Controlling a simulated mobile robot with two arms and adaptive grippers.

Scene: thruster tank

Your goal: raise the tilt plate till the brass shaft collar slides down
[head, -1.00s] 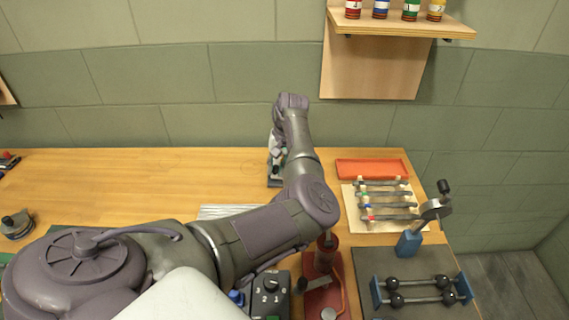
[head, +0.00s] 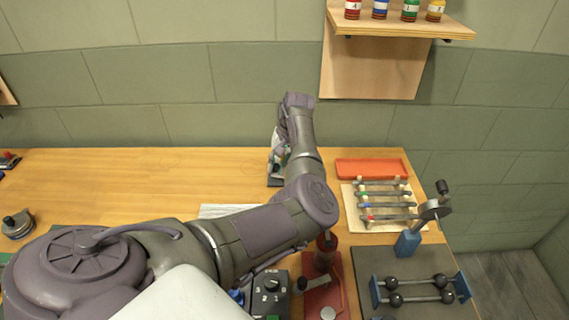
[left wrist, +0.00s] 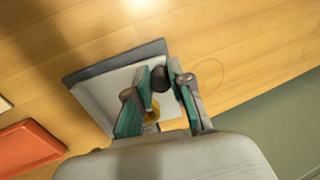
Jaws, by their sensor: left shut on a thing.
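The tilt plate (left wrist: 101,101) shows in the left wrist view as a pale plate over a dark base (left wrist: 84,74). The brass shaft collar (left wrist: 152,116) shows as a small gold ring between my fingers, partly hidden. My left gripper (left wrist: 160,79) has its teal-padded fingers closed around a dark knob-like part at the plate. In the head view, my left gripper (head: 279,160) is at the back of the table, and my arm hides much of the plate. My right gripper is not in view.
An orange tray (head: 371,168) and a rack of coloured bars (head: 385,206) lie to the right. A blue stand with a lever (head: 409,242) and a dark mat with black balls on rods stand nearer. A control box (head: 271,292) is in front. The table's left back is clear.

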